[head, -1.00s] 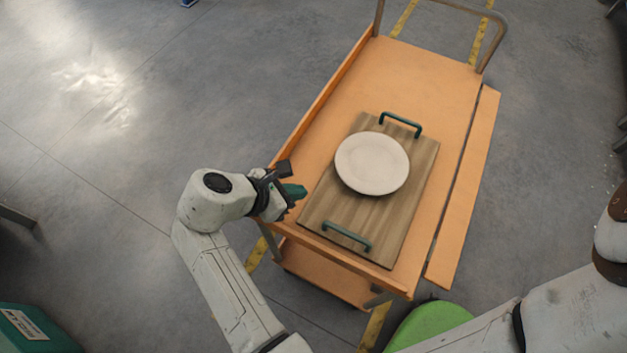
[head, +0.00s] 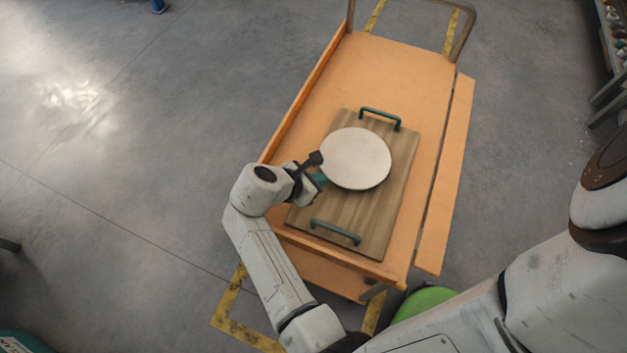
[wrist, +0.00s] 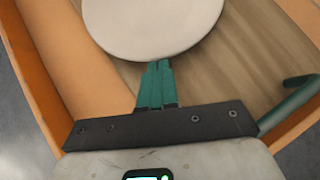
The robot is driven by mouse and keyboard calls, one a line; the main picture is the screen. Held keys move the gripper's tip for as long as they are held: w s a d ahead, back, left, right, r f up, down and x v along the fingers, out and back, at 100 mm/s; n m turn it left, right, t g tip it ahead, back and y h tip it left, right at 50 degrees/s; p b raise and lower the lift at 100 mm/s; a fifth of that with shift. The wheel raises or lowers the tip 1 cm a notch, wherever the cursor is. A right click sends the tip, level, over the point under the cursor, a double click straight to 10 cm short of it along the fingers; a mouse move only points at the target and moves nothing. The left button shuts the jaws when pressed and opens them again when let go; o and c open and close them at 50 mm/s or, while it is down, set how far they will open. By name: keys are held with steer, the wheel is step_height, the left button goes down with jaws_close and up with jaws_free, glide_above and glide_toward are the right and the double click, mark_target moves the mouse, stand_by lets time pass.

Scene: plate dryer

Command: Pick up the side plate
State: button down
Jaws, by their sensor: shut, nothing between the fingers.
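The side plate (head: 357,159) is round and off-white and lies on a wooden tray (head: 352,205) with two green handles. In the wrist view the plate (wrist: 150,22) fills the top middle, cut off by the top edge. My gripper (head: 319,180) is at the plate's lower-left side. In the wrist view its green fingers (wrist: 158,66) are together, with nothing seen between them. Their tips are at or just short of the plate's near rim; I cannot tell whether they touch it.
The tray rests on an orange cart (head: 400,75) with a raised left edge and a metal push handle (head: 462,38) at the far end. One green tray handle (wrist: 290,103) shows at the right in the wrist view. The cart's far end is clear.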

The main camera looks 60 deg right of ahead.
mark_target(337, 172)
steer(key=shift+s+d+r+p, duration=0.15)
steer(key=shift+d+r+p, duration=0.1)
steer(key=shift+d+p, duration=0.35)
steer(key=shift+s+d+p, duration=0.25)
steer(key=shift+d+p, duration=0.45)
steer(key=shift+p, duration=0.3)
steer(key=shift+s+d+f, duration=0.15)
steer(key=shift+d+f, duration=0.1)
steer(key=shift+d, duration=0.2)
